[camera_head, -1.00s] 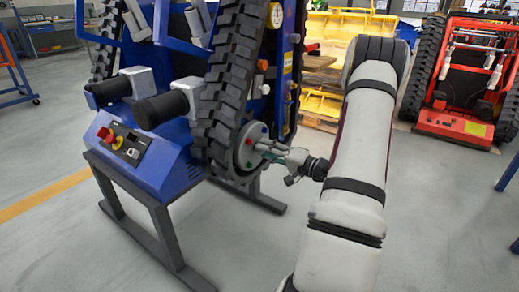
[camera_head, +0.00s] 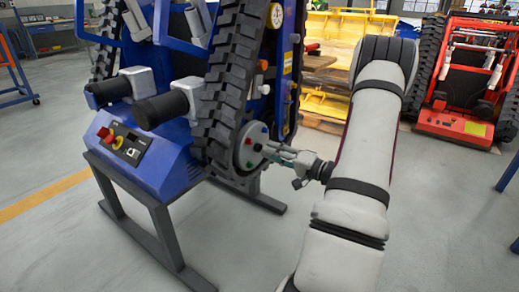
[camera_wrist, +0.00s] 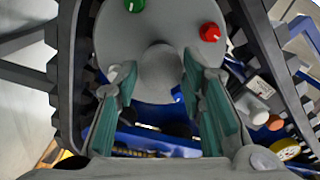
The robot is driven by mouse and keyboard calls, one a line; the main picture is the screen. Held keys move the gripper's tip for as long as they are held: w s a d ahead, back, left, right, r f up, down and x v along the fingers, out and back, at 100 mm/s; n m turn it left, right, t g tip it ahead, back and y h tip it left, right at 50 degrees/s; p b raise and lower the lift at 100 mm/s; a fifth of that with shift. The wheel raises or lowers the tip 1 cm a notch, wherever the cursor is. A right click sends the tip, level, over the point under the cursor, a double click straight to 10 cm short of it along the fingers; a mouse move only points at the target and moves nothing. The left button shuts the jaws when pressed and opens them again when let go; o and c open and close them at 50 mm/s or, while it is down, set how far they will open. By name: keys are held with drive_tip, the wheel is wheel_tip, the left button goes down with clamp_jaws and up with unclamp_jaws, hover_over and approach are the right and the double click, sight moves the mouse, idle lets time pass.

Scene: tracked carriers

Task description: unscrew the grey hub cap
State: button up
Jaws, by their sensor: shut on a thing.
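The grey hub cap (camera_wrist: 160,74) is a smooth round knob at the middle of the grey hub disc (camera_wrist: 110,45), seen in the wrist view. My gripper (camera_wrist: 160,72) has its green-padded fingers on both sides of the cap, with the tips shut on it. In the head view my gripper (camera_head: 268,151) reaches the hub disc (camera_head: 243,158) from the right; the cap is too small to make out there. A green knob (camera_wrist: 134,5) and a red knob (camera_wrist: 210,32) stand on the disc beside the cap. I cannot tell whether the cap still touches the disc.
The hub sits low inside a black tread track (camera_head: 222,90) on a blue machine (camera_head: 160,160) with a dark stand (camera_head: 170,240). A red tracked machine (camera_head: 455,125) and yellow parts (camera_head: 330,105) are behind. Floor to the right of the stand is clear.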

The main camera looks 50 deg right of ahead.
drive_tip(key=shift+s, duration=0.1)
drive_tip(key=shift+s+d, duration=0.15)
drive_tip(key=shift+s, duration=1.5)
